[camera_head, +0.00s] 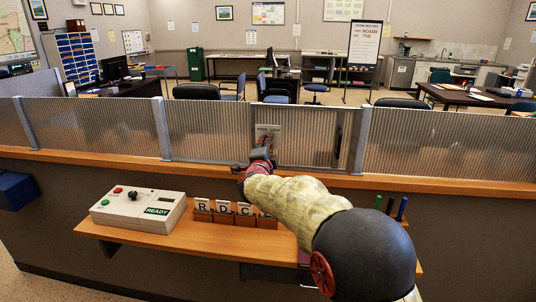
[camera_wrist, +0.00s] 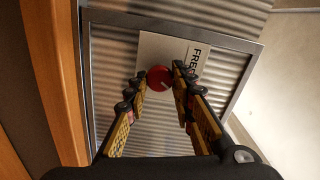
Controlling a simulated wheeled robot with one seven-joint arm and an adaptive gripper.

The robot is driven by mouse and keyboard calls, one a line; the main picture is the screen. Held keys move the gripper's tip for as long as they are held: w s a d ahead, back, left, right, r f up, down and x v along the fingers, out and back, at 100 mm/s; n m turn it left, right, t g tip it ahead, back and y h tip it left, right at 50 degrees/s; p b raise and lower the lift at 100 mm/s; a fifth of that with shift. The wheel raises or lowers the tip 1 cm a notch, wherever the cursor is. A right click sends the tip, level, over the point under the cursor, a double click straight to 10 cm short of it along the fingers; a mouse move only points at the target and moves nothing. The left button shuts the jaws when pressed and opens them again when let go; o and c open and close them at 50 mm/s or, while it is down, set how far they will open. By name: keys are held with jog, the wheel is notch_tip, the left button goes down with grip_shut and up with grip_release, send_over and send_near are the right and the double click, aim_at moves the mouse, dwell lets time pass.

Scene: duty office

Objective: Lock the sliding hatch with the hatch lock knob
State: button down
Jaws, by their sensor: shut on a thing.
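The hatch lock knob (camera_wrist: 159,78) is round and red with a pale mark. It sits on a pale plate (camera_wrist: 152,47) with a partly hidden label beginning "FRE". My gripper (camera_wrist: 159,82) has its yellow and black fingers closed on either side of the knob. The sliding hatch (camera_head: 305,138) is a ribbed translucent panel with a dark vertical handle at its right. In the head view, my gripper (camera_head: 262,160) reaches the lock plate (camera_head: 268,133) from below, and the arm and gripper hide the knob's detail.
A wooden counter ledge (camera_head: 440,183) runs below the ribbed screen. On the lower shelf (camera_head: 150,240) stand a control box (camera_head: 138,209) reading "READY" and a row of letter cards (camera_head: 223,210). Pens (camera_head: 390,205) stand at the right. Office desks and chairs lie beyond the screen.

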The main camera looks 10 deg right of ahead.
jog(key=shift+f+m+b, duration=0.25)
jog(key=shift+m+b, duration=0.8)
jog(key=shift+m, duration=0.15)
jog(key=c, duration=1.5)
grip_release()
jog(key=shift+r, duration=0.15)
jog(key=shift+c, duration=0.2)
jog(key=shift+s, duration=0.1)
jog(key=v, duration=1.1)
jog(key=shift+s, duration=0.4)
jog(key=shift+a, duration=0.1)
